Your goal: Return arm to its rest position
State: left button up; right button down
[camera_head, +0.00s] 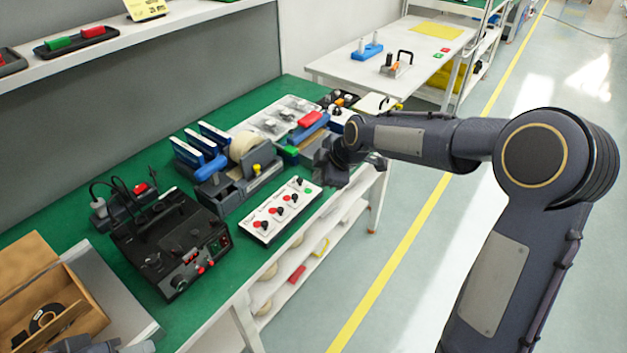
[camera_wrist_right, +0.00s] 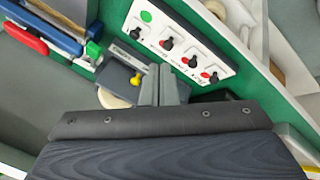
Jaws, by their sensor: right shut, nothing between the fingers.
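My right arm (camera_head: 420,140) reaches in from the right of the head view, bent at a large joint. Its gripper (camera_head: 332,165) is over the front edge of the green bench, just right of the white switch panel. In the right wrist view the two grey fingers (camera_wrist_right: 159,84) are together with nothing between them. The white panel (camera_wrist_right: 180,45) with black knobs and a green button lies beyond the fingertips. At the bottom left of the head view, a grey part (camera_head: 98,346) that looks like my left gripper is cut off by the frame edge; its jaws cannot be made out.
The green bench (camera_head: 240,268) holds a black device (camera_head: 172,245) with red controls, a tape dispenser (camera_head: 250,165) and blue-handled blocks (camera_head: 200,155). A wooden box (camera_head: 45,290) stands at the left. Floor with a yellow line (camera_head: 400,255) lies open right of the bench.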

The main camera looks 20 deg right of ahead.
jog(key=shift+s+r, duration=0.15)
jog(key=shift+r, duration=0.05)
dwell(0.3)
jog(key=s+d+r+m+p, duration=0.15)
jog(key=s+r+m, duration=0.3)
jog(key=s, duration=0.45)
jog(key=s+d+r+m+p, duration=0.1)
jog(key=s+d+r+m, duration=0.3)
jog(key=s, duration=0.5)
jog(key=s+a+m+p, duration=0.2)
jog(key=s+m, duration=0.7)
jog(key=s, duration=0.6)
jog(key=shift+a+f, duration=0.15)
jog(key=shift+f, duration=0.3)
